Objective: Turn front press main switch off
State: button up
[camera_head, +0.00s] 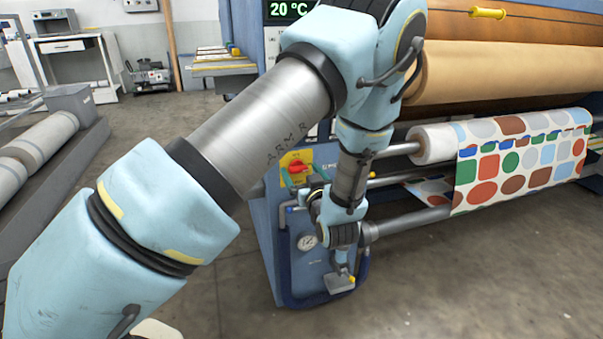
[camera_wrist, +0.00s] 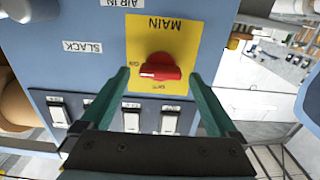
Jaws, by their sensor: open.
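The red main switch knob (camera_wrist: 160,68) sits on a yellow plate (camera_wrist: 181,50) marked MAIN on the blue press panel. In the wrist view the lettering is upside down. A small ON label is left of the knob and an OFF label is below it. The knob lies roughly crosswise, its long axis towards the ON side. My gripper (camera_wrist: 159,74) is open, with one green finger on each side of the knob and visible gaps between. In the head view the red knob (camera_head: 297,168) and yellow plate (camera_head: 290,157) show beside my wrist, partly covered by the gripper.
White rocker switches (camera_wrist: 131,118) lie between and beside my fingers in the wrist view. A gauge (camera_head: 307,242) is lower on the panel. Rollers with spotted fabric (camera_head: 520,160) stretch right. The floor (camera_head: 450,285) in front is clear.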

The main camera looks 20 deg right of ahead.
jog(key=c, duration=1.4)
jog(key=shift+f, duration=0.1)
jog(key=n+b, duration=0.4)
jog(key=shift+a+f+n+b, duration=0.15)
jog(key=shift+f+n+b, duration=0.05)
jog(key=shift+n+b, duration=0.2)
jog(key=n+b, duration=0.4)
jog(key=b, duration=0.1)
jog(key=shift+f, duration=0.1)
jog(key=n+b, duration=0.5)
jog(key=b, duration=0.2)
jog(key=shift+a+f+n, duration=0.1)
jog(key=shift+f+n, duration=0.05)
jog(key=shift+n, duration=0.25)
jog(key=n+b, duration=0.3)
jog(key=b, duration=0.1)
jog(key=shift+r+n+b, duration=0.25)
jog(key=shift+n+b, duration=0.05)
jog(key=shift+b, duration=0.15)
